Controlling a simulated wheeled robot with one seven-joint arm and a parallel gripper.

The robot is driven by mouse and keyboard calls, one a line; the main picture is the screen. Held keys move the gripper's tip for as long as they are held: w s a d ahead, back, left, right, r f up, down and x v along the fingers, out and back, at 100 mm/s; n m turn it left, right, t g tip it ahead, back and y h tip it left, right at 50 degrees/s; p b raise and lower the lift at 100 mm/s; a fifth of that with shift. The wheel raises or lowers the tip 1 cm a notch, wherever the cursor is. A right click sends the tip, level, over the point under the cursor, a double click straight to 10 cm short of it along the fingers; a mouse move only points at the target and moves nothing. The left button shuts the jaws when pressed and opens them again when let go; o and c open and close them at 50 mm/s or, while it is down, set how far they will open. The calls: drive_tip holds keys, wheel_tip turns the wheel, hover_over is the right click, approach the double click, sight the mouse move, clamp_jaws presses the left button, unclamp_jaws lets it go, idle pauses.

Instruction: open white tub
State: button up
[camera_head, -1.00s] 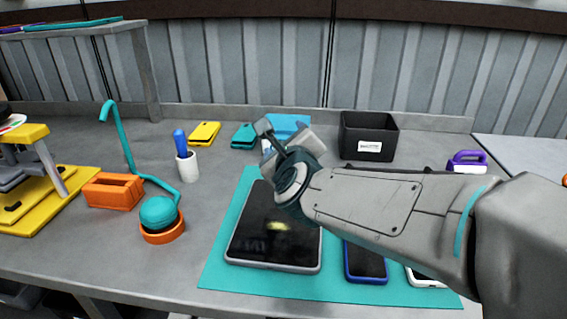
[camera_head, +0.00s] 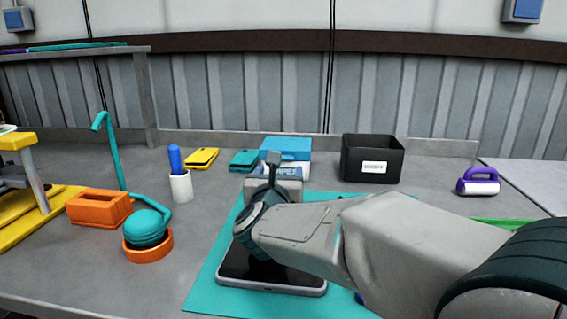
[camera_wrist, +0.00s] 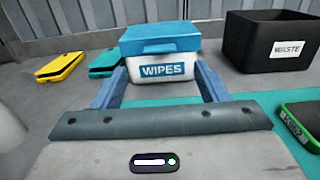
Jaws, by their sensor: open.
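The white tub (camera_wrist: 150,77) has a blue lid (camera_wrist: 160,38) and a "WIPES" label. It stands upright ahead of my gripper in the wrist view, and the lid sits down on it. In the head view the blue lid (camera_head: 288,144) shows at the back of the bench, with the tub's front partly hidden by my gripper (camera_head: 274,172). My gripper (camera_wrist: 162,84) is open and empty. Its two blue fingers point toward the tub and frame its lower front left and right. Whether they touch it cannot be told.
A black "WASTE" bin (camera_head: 372,158) stands right of the tub. Teal (camera_head: 243,160) and yellow (camera_head: 201,158) phone-like items lie to its left, near a white cup (camera_head: 181,187) with a blue-handled tool. A tablet (camera_head: 270,278) lies on the teal mat (camera_head: 205,300) under my arm.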

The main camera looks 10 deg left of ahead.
sight(283, 159)
drive_tip(key=w, duration=0.7)
drive_tip(key=shift+w, duration=0.35)
drive_tip(key=shift+c, duration=0.4)
